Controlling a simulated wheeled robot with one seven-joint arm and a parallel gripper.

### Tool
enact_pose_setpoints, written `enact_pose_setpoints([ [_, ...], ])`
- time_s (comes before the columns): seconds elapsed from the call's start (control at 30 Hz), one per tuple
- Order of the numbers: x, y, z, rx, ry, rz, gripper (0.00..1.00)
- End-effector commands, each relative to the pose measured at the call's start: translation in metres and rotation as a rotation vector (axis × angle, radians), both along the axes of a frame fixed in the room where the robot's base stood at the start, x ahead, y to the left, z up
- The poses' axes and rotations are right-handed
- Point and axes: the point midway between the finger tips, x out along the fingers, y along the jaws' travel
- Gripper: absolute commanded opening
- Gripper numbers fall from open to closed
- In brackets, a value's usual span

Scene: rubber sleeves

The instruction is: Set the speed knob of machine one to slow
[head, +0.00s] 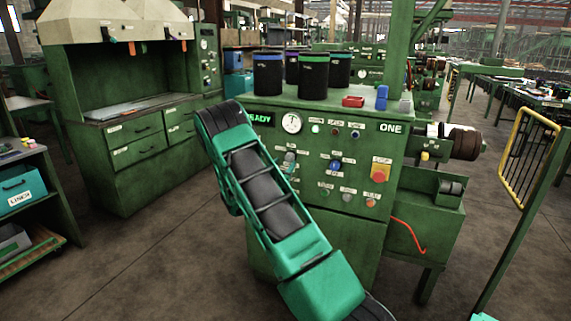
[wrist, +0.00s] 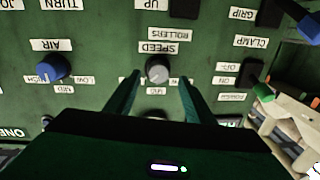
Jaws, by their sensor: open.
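Machine one (head: 345,110) is the green cabinet with a "ONE" plate and a control panel. Its speed knob (head: 289,156) is a small grey round knob on the panel's left part, right of my arm. In the wrist view, which shows the panel upside down, the speed knob (wrist: 157,70) sits by the "SPEED" label. Small position labels around it are partly hidden and too blurred to read surely, and I cannot tell its setting. My gripper (wrist: 159,78) is open, one finger on each side of the knob, with visible gaps. My arm hides most of the gripper in the head view.
A blue "AIR" knob (wrist: 54,67) is left of the speed knob in the wrist view, and a black "CLAMP" control (wrist: 251,72) is right. Dark canisters (head: 313,75) and a red item (head: 352,101) stand on the machine's top. A yellow-framed guard (head: 513,150) is at right.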

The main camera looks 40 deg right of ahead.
Motion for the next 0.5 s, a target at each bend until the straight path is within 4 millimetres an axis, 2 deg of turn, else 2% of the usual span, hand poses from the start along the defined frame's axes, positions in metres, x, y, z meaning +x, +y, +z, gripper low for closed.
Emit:
enact_pose_setpoints([
  [0.2,0.011,-0.023,0.001,0.000,-0.001,-0.001,0.49],
  [0.5,0.015,-0.030,0.000,0.000,0.000,-0.001,0.49],
])
